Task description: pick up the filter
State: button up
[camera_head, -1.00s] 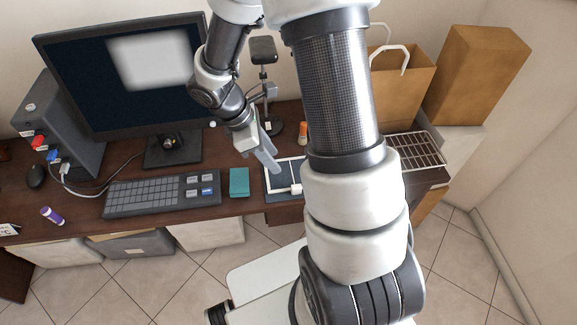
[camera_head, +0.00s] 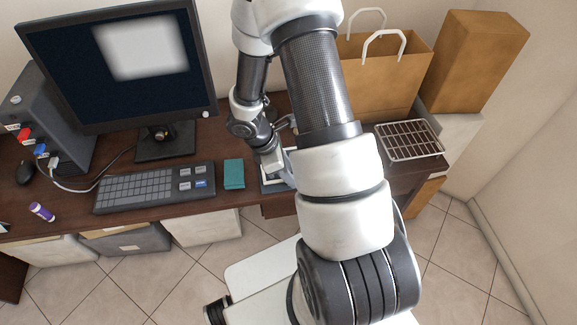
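I cannot make out for sure which thing is the filter. A white-framed dark flat piece (camera_head: 267,185) lies on the desk near its front edge, right of the teal block, mostly hidden by my arm. My gripper (camera_head: 287,172) points down over this piece. Its fingertips are small and partly behind my forearm, so I cannot tell whether they are open, shut or touching anything.
The brown desk (camera_head: 215,150) carries a monitor (camera_head: 130,70), a keyboard (camera_head: 155,188), a teal block (camera_head: 234,174) and a purple tube (camera_head: 42,211). A wire rack (camera_head: 410,140) lies at the right end, before a paper bag (camera_head: 385,75) and a cardboard box (camera_head: 475,60).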

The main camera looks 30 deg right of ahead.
jog(key=shift+d+f, duration=0.1)
jog(key=shift+f, duration=0.15)
grip_shut()
